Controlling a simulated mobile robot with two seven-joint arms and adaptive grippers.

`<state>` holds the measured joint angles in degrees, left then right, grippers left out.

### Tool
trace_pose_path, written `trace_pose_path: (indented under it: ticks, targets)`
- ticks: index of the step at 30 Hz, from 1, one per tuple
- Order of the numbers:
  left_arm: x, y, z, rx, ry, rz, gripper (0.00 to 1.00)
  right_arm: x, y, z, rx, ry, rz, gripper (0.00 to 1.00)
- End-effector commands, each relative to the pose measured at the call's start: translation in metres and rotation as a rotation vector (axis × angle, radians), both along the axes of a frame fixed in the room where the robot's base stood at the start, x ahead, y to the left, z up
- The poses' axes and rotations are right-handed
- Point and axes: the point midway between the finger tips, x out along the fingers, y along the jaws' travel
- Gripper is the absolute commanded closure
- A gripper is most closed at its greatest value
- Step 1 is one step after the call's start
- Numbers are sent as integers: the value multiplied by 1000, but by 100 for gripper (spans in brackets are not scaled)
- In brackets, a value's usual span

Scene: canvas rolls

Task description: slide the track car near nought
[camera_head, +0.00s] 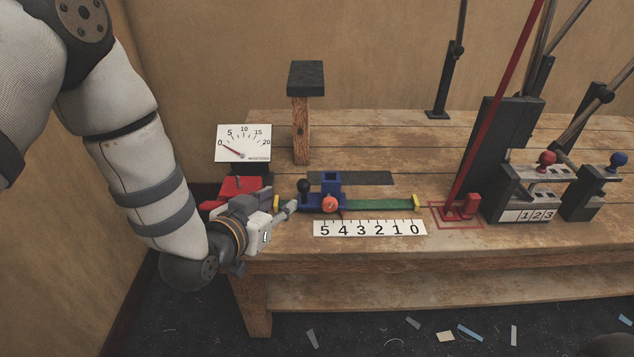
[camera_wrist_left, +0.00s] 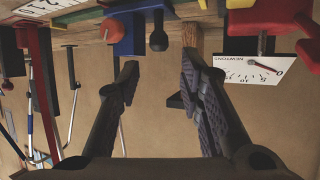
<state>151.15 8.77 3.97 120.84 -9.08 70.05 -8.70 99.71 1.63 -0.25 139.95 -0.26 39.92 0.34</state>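The blue track car (camera_head: 331,182) sits at the left end of the green track (camera_head: 380,204), above the 5 to 4 part of the number strip (camera_head: 370,228). The strip's 0 is at the right end. The car has a black knob (camera_head: 304,187) at its left and an orange ball (camera_head: 329,204) in front. My left gripper (camera_head: 288,209) is just left of the car, its fingers apart. The left wrist view shows the car (camera_wrist_left: 130,30) and black knob (camera_wrist_left: 158,40) beyond the open, empty fingers (camera_wrist_left: 160,88). My right gripper is out of view.
A newton dial (camera_head: 243,143) stands behind a red block (camera_head: 240,187) near my left gripper. A wooden post (camera_head: 301,130) with a dark top stands behind the track. A red lever (camera_head: 490,115) and a numbered stand (camera_head: 530,200) are at the right.

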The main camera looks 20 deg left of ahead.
Motion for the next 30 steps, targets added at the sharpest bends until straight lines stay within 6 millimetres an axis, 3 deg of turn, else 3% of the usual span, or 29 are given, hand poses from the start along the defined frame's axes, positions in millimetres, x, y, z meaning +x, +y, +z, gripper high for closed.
trace_pose_path:
  ticks: [5, 15, 20, 27, 30]
  targets:
    - [25, -3, -8, 1, -9, -1, 66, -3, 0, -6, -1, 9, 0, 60]
    - [97, -11, -41, 0, -4, 0, 66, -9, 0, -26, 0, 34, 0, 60]
    - [110, -13, -45, 0, -4, 0, 66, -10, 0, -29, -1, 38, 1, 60]
    - [111, -13, -44, 0, -4, 0, 66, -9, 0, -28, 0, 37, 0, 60]
    - [111, -13, -44, 0, -4, 0, 86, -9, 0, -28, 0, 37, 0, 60]
